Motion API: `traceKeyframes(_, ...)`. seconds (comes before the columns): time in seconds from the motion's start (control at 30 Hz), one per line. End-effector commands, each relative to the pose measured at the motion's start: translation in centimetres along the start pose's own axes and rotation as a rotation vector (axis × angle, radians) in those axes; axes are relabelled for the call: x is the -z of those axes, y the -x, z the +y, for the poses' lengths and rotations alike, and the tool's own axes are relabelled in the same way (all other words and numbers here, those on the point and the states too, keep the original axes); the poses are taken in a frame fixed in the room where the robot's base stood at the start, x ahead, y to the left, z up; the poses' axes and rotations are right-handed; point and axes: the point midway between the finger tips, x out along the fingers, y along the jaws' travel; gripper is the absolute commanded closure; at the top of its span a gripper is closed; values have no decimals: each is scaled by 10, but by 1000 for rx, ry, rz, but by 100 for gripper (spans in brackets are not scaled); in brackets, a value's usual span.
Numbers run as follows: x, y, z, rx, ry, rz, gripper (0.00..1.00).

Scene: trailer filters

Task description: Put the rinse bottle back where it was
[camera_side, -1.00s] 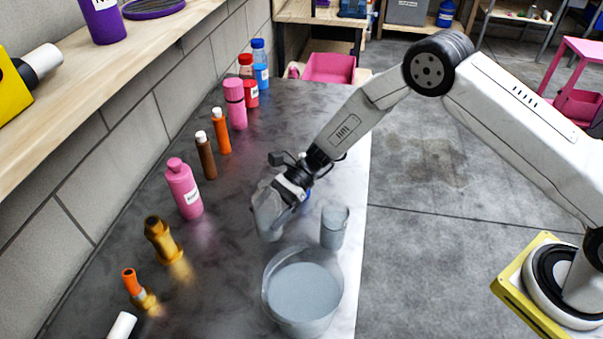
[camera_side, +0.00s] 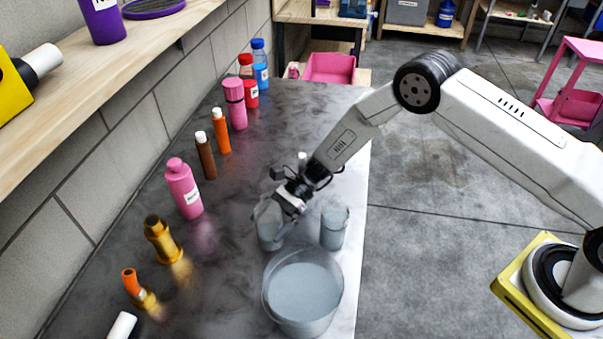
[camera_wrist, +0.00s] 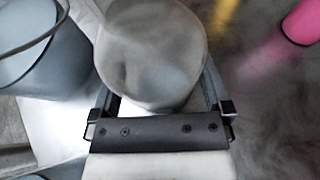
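My gripper (camera_side: 280,205) is around a translucent grey cup (camera_side: 268,224), which stands nearly upright at or just above the dark counter. In the wrist view the cup (camera_wrist: 152,55) sits between the two fingers (camera_wrist: 158,105), which appear closed on its sides. No label reading as rinse is legible, so I cannot tell which bottle is the rinse bottle. A pink bottle (camera_side: 183,188) with a white label stands by the wall, upright and apart from my gripper.
A second grey cup (camera_side: 335,228) stands just right of the held one, and a wide grey bucket (camera_side: 269,300) stands in front. Along the wall are brown (camera_side: 206,158), orange (camera_side: 221,132) and several other bottles, and a gold nozzle (camera_side: 160,240). The counter's middle is clear.

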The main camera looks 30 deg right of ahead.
Motion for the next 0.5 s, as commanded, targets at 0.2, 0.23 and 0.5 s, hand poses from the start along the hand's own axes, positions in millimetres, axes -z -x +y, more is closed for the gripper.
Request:
traceKeyframes(0.2, 0, 0, 0, 0, 0, 0, 0)
traceKeyframes(0.23, 0, 0, 0, 0, 0, 0, 0)
traceKeyframes(0.5, -3, 14, -1, 3, -1, -1, 0)
